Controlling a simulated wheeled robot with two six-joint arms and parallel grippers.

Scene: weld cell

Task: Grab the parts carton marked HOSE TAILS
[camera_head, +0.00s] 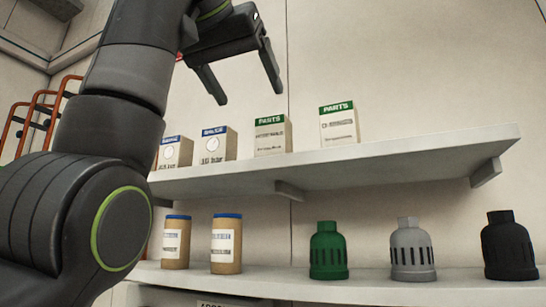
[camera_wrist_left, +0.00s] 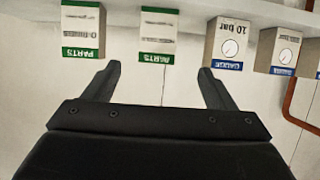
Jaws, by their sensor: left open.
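Two cartons with green PARTS bands stand on the upper shelf. The left one (camera_head: 270,138) has a product line too blurred to read; it also shows upside down in the left wrist view (camera_wrist_left: 158,28). The right one (camera_head: 339,128) has a line that looks like O-rings in the left wrist view (camera_wrist_left: 81,25), where it is at the far left. HOSE TAILS is not legible on either. My left gripper (camera_head: 248,97) is open and empty, above the shelf. In the left wrist view its fingers (camera_wrist_left: 158,72) point toward the left PARTS carton, apart from it. My right gripper is not in view.
Two blue-banded gauge cartons (camera_head: 217,144) (camera_head: 178,152) stand left of the PARTS cartons on the upper shelf (camera_head: 400,157). The lower shelf holds two blue-lidded tubs (camera_head: 226,248) (camera_head: 176,246) and green (camera_head: 328,252), grey (camera_head: 411,252) and black (camera_head: 508,250) slotted bodies. The upper shelf's right end is clear.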

